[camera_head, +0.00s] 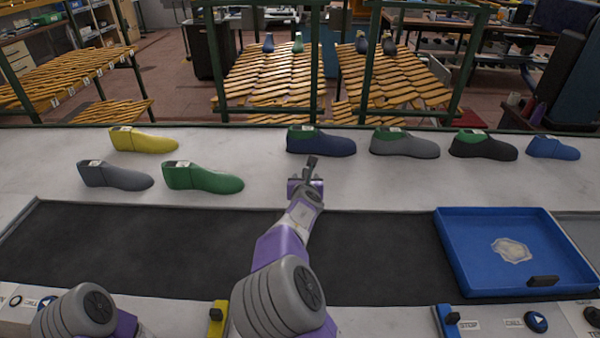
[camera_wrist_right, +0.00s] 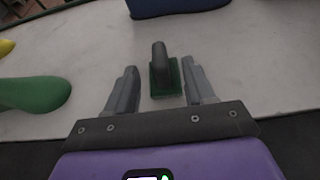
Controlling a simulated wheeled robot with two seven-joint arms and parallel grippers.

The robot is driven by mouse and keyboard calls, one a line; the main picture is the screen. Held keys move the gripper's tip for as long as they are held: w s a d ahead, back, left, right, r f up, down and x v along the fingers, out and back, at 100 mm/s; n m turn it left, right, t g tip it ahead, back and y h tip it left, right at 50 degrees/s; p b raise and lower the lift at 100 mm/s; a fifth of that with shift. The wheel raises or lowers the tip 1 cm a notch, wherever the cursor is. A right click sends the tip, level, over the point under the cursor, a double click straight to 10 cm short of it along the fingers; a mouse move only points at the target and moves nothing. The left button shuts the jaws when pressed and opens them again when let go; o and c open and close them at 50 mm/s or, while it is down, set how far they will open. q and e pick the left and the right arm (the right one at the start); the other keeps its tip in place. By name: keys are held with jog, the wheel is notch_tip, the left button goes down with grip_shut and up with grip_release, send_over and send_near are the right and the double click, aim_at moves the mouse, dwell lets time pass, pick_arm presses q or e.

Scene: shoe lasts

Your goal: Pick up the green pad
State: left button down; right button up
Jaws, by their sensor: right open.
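The green pad (camera_wrist_right: 166,92) shows in the right wrist view as a small green block with a dark grey upright handle on top. It lies on the white surface. My right gripper (camera_wrist_right: 159,72) is open, with one finger on each side of the pad and gaps visible on both sides. In the head view my right gripper (camera_head: 306,184) is over the white surface, and a dark grey piece, apparently the pad's handle (camera_head: 311,163), rises just beyond it. The green part is hidden there. My left gripper is out of view; only part of my left arm shows at bottom left.
A blue shoe last (camera_head: 320,143) stands just behind the pad. A green last (camera_head: 203,179), a grey last (camera_head: 115,177) and a yellow last (camera_head: 143,141) are to the left. More lasts stand to the right.

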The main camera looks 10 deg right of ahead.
aim_at(305, 173)
jog(key=shift+x, duration=0.95)
jog(key=shift+b+x, duration=0.45)
jog(key=shift+x, duration=1.95)
jog(key=shift+a+f, duration=0.1)
jog(key=shift+f, duration=0.05)
grip_shut()
